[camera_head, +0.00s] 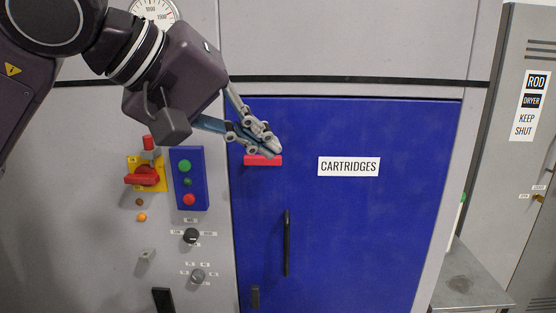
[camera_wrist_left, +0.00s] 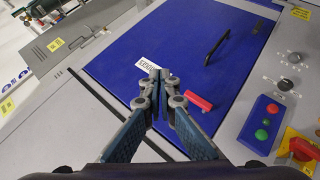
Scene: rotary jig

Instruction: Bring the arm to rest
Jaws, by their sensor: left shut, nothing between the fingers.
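My left arm (camera_head: 120,50) comes in from the upper left of the head view. Its gripper (camera_head: 272,152) is shut and empty, in front of the upper left part of the blue door marked CARTRIDGES (camera_head: 370,230). In the head view its fingertips overlap the red block (camera_head: 262,160) on the door; I cannot tell there whether they touch. In the left wrist view the shut fingertips (camera_wrist_left: 160,76) appear over the blue door, with the red block (camera_wrist_left: 198,101) to their right and visibly clear of them. My right gripper is not in view.
A black door handle (camera_head: 286,243) stands out below the gripper. Left of the door are a red rotary switch (camera_head: 146,177), a blue button box (camera_head: 188,178) and several knobs. A grey rod dryer cabinet (camera_head: 525,150) and a metal shelf (camera_head: 470,282) stand at the right.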

